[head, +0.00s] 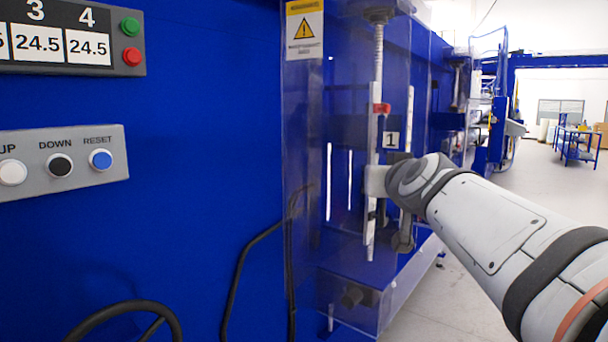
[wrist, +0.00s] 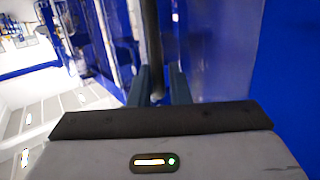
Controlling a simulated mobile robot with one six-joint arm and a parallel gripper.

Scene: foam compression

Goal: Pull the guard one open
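Guard one is a clear plastic guard (head: 345,265) with a "1" label (head: 391,140), on the front of the blue machine. A dark upright bar, which looks like its handle, shows in the wrist view (wrist: 152,35); in the head view its lower end (head: 403,238) shows below my wrist. My gripper (wrist: 159,85) has its two dark fingers on either side of this bar. I cannot tell whether they press on it. In the head view my wrist covers the middle of the bar and the fingertips are hidden.
A panel with UP, DOWN and RESET buttons (head: 62,162) and a display (head: 70,40) are on the blue machine at left. A black handwheel (head: 125,318) is at lower left. Open floor (head: 535,190) lies to the right, with a blue cart (head: 572,143) far back.

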